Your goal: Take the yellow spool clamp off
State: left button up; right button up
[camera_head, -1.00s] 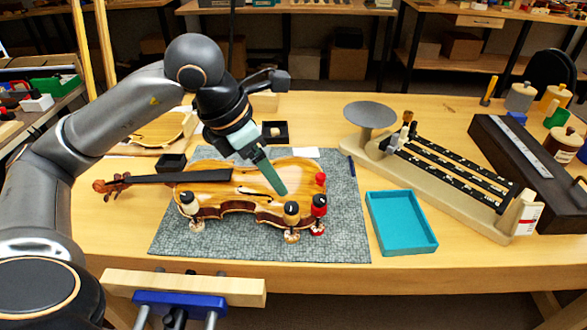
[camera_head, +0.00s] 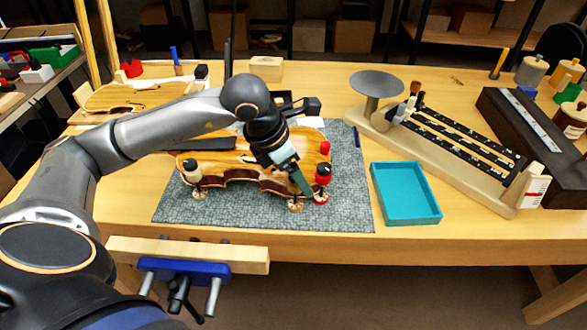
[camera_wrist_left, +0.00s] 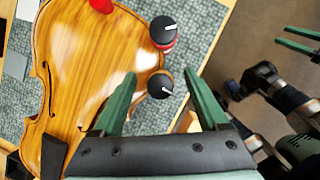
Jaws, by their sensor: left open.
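The violin body (camera_head: 240,165) lies on a grey mat with its neck to the left. The yellow spool clamp (camera_head: 296,205) sits on its near edge; in the head view my left gripper (camera_head: 308,192) covers most of it, and only its lower end shows. In the left wrist view, the clamp's black knob with its orange-yellow rim (camera_wrist_left: 160,85) lies between the two green fingertips, which stand open and apart from it. My right gripper (camera_wrist_left: 282,36) shows at the upper right of the wrist view, its two fingers apart and empty, away from the violin.
A red clamp (camera_head: 322,177) stands close right of the yellow one, with another red clamp (camera_head: 325,148) behind it. A cream clamp (camera_head: 193,175) is at the left. A teal tray (camera_head: 405,192) and a balance scale (camera_head: 450,155) stand to the right.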

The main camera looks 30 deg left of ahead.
pick_arm(q)
jog(key=shift+c, duration=0.3)
grip_shut()
dwell(0.8)
